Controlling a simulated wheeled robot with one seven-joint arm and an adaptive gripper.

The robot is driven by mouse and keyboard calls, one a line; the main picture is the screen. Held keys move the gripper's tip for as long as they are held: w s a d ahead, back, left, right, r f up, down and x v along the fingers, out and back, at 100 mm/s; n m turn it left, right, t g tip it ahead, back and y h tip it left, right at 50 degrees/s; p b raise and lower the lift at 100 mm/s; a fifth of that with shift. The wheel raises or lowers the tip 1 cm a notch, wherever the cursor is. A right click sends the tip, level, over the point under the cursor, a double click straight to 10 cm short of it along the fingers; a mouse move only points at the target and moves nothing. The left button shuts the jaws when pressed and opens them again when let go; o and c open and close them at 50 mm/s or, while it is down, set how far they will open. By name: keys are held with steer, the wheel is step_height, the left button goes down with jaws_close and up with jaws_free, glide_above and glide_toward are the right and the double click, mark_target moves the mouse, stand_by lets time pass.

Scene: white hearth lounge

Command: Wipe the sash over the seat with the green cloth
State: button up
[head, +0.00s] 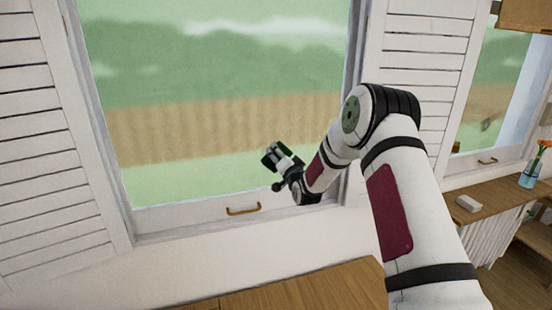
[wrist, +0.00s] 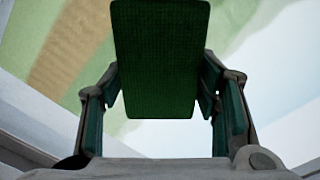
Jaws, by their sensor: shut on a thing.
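My gripper (wrist: 160,112) is shut on a dark green cloth (wrist: 158,55), which looks like a flat folded pad between its fingers in the wrist view. In the head view the gripper (head: 270,157) is small and in front of the lower right part of the window pane, and a bit of the dark cloth shows at its tip. The sash (head: 190,219) is the large white-framed window with a brass handle (head: 243,209) on its bottom rail. The gripper is above and right of that handle. I cannot tell whether the cloth touches the glass.
White louvred shutters (head: 35,150) flank the window on both sides. A wooden surface (head: 310,290) lies below it. At the right, a second window (head: 500,90) stands over a wooden counter (head: 480,208) with a white block (head: 467,203) and a flower vase (head: 530,172).

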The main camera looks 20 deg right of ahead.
mark_target(255, 156)
steer(key=shift+w+d+b, duration=0.1)
steer(key=shift+d+b, duration=0.4)
steer(key=shift+d, duration=2.6)
steer(key=shift+a, duration=0.1)
steer(key=shift+a+r, duration=0.1)
steer(key=shift+a, duration=7.2)
